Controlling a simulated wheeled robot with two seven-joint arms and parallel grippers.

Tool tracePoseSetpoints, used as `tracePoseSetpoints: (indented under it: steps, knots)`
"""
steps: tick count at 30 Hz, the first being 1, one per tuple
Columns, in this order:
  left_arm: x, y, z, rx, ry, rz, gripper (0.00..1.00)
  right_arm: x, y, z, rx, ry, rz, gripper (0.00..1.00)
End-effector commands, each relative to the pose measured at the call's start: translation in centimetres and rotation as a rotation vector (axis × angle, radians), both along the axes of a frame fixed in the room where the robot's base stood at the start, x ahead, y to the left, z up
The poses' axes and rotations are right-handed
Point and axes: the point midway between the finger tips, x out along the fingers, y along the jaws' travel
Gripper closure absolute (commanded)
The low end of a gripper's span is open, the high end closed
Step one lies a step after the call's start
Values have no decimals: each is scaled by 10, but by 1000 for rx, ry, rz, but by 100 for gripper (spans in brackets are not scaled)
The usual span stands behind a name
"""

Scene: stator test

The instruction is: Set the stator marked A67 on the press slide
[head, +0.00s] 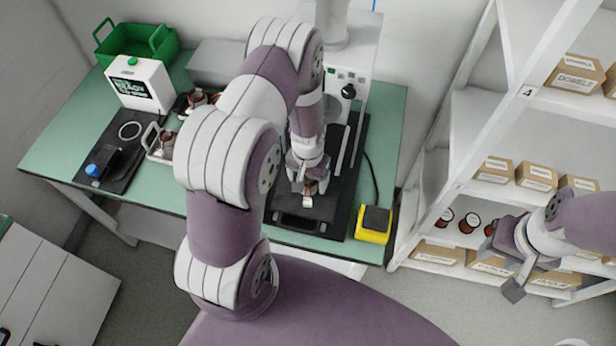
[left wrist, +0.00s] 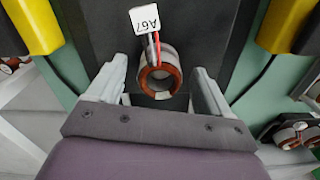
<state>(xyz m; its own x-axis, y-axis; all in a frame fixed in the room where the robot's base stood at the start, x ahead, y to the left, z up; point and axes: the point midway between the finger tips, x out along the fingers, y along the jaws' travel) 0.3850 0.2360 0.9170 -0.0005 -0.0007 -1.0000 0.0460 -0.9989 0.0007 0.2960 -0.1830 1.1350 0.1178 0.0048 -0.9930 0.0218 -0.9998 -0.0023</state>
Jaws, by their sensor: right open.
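The stator marked A67 (left wrist: 160,75) is a copper-and-grey ring with red and black leads and a white tag (left wrist: 145,18). In the left wrist view it sits between my left gripper's fingers (left wrist: 160,82), with a visible gap on each side. The fingers look open around it. In the head view my left gripper (head: 306,172) points down over the dark press slide (head: 290,222), with the stator (head: 309,190) low at its fingertips. Whether the stator's underside rests on the slide is hard to see. My right gripper (head: 508,264) is open and empty before the shelf.
A yellow box (head: 374,226) stands at the bench's front right corner. A tray with stators (head: 160,148), a white tester (head: 140,84) and a green crate (head: 135,42) are on the left. The right shelf (head: 440,180) holds several cartons and stators.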

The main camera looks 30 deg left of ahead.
Motion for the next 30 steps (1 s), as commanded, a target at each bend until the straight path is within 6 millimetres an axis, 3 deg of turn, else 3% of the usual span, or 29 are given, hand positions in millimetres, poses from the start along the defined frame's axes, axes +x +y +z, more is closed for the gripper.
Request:
tracePoseSetpoints:
  steps: [5, 18, 23, 30]
  knots:
    - [1, 0, 10, 0, -4, 0, 20, 0, 0, -3, 0, 0, 0, 57]
    - [1, 0, 112, 0, -3, 0, 20, 0, 0, -19, 0, 0, 0, 57]
    - [0, 0, 126, 0, -1, 0, 20, 0, 0, -20, 0, 0, 0, 57]
    - [0, 0, 127, 0, 0, 0, 20, 0, 0, -20, 0, 0, 0, 57]
